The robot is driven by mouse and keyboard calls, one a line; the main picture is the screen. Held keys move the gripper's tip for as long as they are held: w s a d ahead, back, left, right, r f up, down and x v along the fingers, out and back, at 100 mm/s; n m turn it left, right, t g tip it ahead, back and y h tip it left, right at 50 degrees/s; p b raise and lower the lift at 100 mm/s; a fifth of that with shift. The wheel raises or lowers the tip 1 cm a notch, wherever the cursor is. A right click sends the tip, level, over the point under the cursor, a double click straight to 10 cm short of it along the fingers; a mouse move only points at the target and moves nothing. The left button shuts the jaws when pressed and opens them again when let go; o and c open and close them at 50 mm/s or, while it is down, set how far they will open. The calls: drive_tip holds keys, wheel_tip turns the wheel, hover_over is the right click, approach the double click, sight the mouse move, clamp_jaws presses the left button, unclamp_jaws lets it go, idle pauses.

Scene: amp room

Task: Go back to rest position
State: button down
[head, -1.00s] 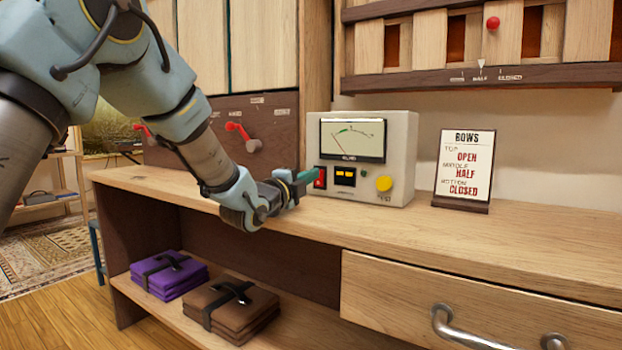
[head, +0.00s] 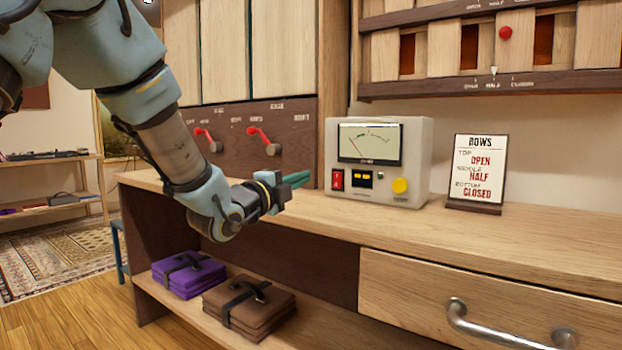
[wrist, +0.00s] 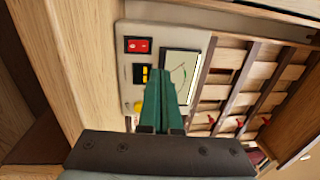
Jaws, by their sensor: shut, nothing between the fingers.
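My gripper (head: 298,179) is shut and empty, with its green fingers pointing right above the wooden counter. In the head view its tips are apart from the white meter box (head: 420,160), to the left of the red switch (head: 337,179). The box has a dial, a small yellow-lit display (head: 362,180) and a yellow knob (head: 400,186). In the wrist view the shut fingers (wrist: 161,88) overlap part of the box's front, and the red switch (wrist: 138,45) shows to their upper left.
The counter (head: 480,235) has a sign (head: 477,170) on its right part. Below are purple (head: 188,274) and brown (head: 248,305) folded bundles on a shelf and a drawer (head: 480,310). Red levers (head: 264,141) are on the panel behind. A slatted wall unit (head: 440,50) hangs at upper right.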

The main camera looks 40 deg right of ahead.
drive_tip(key=shift+s+a, duration=0.15)
drive_tip(key=shift+a, duration=0.4)
drive_tip(key=w+a+f+n+t+y, duration=0.4)
drive_tip(key=w+a+f+n+y, duration=0.25)
drive_tip(key=w+a, duration=0.35)
drive_tip(key=w+a+f+n+y, duration=0.2)
drive_tip(key=a+f+n+y, duration=0.3)
drive_tip(key=a, duration=0.5)
drive_tip(key=w+a+f+n+y, duration=0.1)
drive_tip(key=a+f+n+y, duration=0.3)
drive_tip(key=a+n, duration=0.55)
drive_tip(key=s+a+f+n+g+y, duration=0.2)
drive_tip(key=s+a+f+n+g, duration=0.2)
drive_tip(key=s+a+n, duration=0.45)
drive_tip(key=s+a+f+n+g+y, duration=0.1)
drive_tip(key=s+a+f+n+g, duration=0.4)
drive_tip(key=a, duration=0.7)
wheel_tip(320, 180, up, 32)
drive_tip(key=m+t+p, duration=0.1)
drive_tip(key=m+p, duration=0.1)
drive_tip(key=p, duration=2.9)
drive_tip(key=shift+s+d+r+m+t+p, duration=0.15)
drive_tip(key=shift+s+r+m+t+p, duration=0.05)
drive_tip(key=shift+m+t+p, duration=0.15)
